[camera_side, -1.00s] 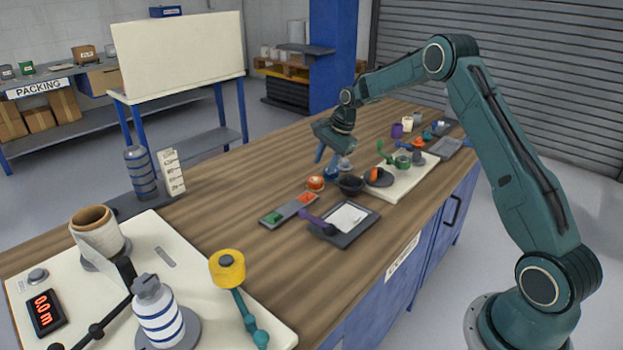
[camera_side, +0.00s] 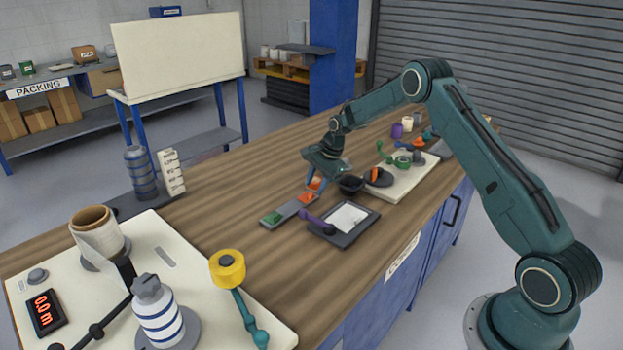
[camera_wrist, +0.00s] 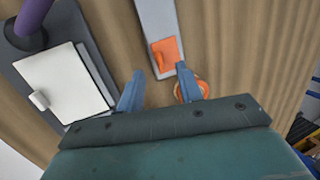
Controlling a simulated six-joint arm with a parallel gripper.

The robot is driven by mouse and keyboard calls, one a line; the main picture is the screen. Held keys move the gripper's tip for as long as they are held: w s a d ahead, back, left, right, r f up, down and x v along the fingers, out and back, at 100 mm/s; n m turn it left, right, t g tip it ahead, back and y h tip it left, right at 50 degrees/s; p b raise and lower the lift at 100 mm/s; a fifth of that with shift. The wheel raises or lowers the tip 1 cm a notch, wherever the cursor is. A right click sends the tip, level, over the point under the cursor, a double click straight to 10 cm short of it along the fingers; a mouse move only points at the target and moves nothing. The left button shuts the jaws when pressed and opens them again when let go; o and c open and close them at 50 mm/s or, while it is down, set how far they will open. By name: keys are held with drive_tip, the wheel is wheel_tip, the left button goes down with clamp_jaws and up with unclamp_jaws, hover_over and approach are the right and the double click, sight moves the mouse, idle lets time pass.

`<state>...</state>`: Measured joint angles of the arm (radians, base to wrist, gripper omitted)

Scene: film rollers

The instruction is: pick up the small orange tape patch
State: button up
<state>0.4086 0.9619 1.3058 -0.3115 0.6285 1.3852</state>
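The small orange tape patch (camera_wrist: 167,55) lies on the end of a narrow grey strip (camera_wrist: 152,18) in the wrist view. In the side view the patch (camera_side: 309,197) shows on the strip's right end (camera_side: 290,209), with a green patch (camera_side: 271,217) on its other end. My gripper (camera_wrist: 159,76) is open, its two blue fingers apart and empty, just short of the patch's near edge in the wrist view. In the side view my gripper (camera_side: 315,184) hangs over the strip's right end. How high the fingertips are above the patch is hard to tell.
An orange tape roll (camera_wrist: 193,88) lies close by the right finger, partly hidden. A dark tray with a white sheet (camera_wrist: 62,82) and a purple-handled tool (camera_side: 318,222) lies left of the fingers.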

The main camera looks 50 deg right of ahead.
sight(311, 195)
drive_tip(key=shift+x, duration=1.8)
clamp_jaws()
